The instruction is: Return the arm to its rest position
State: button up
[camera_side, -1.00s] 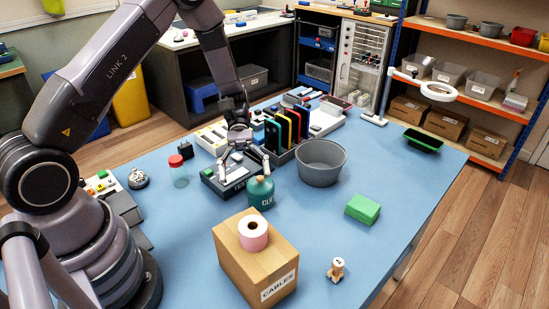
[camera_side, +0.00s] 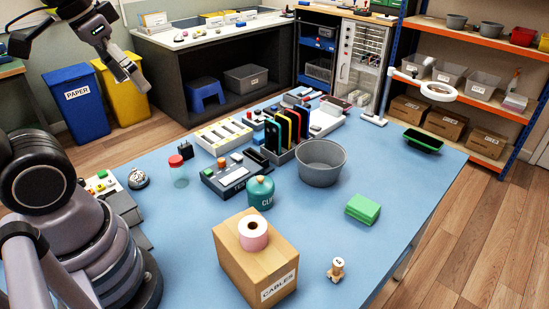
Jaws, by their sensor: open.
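My gripper (camera_side: 129,76) is at the upper left of the side view, raised in front of the yellow bin and pointing down. It is open, and I see nothing between its fingers. My arm is folded back above its base, clear of the blue table (camera_side: 330,245). The phones stand upright in a dark rack (camera_side: 280,155) at the middle of the table, with black, yellow and red ones among them. A dark device with a label (camera_side: 232,178) sits in front of the rack.
A grey bucket (camera_side: 320,165), a teal bottle (camera_side: 260,193), a cardboard box (camera_side: 254,270) with a pink roll, a red-capped jar (camera_side: 178,172) and green pads (camera_side: 363,208) stand on the table. Blue (camera_side: 78,110) and yellow (camera_side: 125,95) bins stand on the floor behind my gripper.

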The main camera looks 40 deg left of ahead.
jog(key=shift+s+a+r+m+t+y, duration=0.15)
jog(key=shift+s+a+r+t, duration=0.05)
jog(key=shift+s+t, duration=0.15)
jog(key=shift+s+a+r+m+t+y, duration=0.15)
jog(key=shift+s+r+t, duration=0.05)
jog(key=shift+s+t, duration=0.15)
